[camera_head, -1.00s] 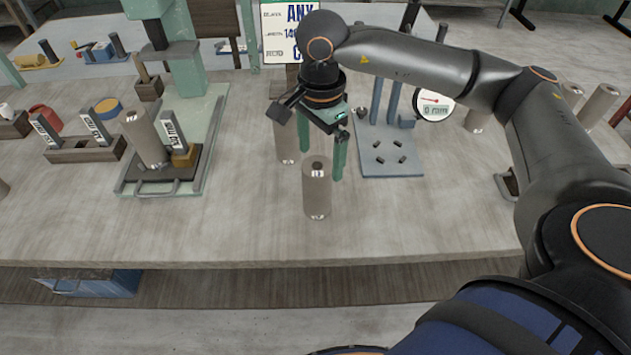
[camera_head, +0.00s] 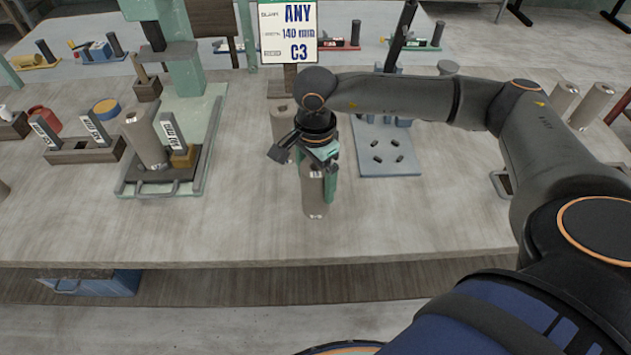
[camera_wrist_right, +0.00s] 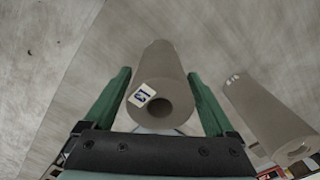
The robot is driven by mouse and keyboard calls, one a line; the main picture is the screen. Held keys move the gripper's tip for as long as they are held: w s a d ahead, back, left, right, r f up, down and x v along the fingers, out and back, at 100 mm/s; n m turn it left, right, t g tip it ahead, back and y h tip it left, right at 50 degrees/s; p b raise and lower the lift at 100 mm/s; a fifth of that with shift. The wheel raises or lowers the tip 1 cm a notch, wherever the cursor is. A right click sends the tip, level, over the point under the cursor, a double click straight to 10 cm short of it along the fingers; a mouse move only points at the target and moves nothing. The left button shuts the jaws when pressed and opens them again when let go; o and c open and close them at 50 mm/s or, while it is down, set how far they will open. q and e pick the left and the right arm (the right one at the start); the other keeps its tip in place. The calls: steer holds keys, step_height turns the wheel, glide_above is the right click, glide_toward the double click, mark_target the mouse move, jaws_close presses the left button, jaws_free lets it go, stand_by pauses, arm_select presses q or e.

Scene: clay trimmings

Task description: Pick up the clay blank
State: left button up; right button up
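The clay blank (camera_head: 315,205) is a grey-brown cylinder standing upright near the front of the bench. In the right wrist view the blank (camera_wrist_right: 165,75) shows a round hole in its end and a small white label with dark marks I cannot read for certain. My right gripper (camera_head: 317,184) is above it and its green fingers reach down on both sides of its upper part. In the wrist view the right gripper's fingers (camera_wrist_right: 159,76) stand apart with a narrow gap to the blank on each side. My left gripper is not in view.
Another cylinder (camera_head: 283,120) stands close behind the blank; it also shows in the wrist view (camera_wrist_right: 262,112). A blue-grey plate (camera_head: 390,160) lies to the right. A green stand with a tray (camera_head: 205,165) is at left. A sign (camera_head: 289,35) reads "ANY 140 mm C3".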

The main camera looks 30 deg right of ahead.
jaws_close()
stand_by(0.5)
steer(key=shift+r, duration=0.1)
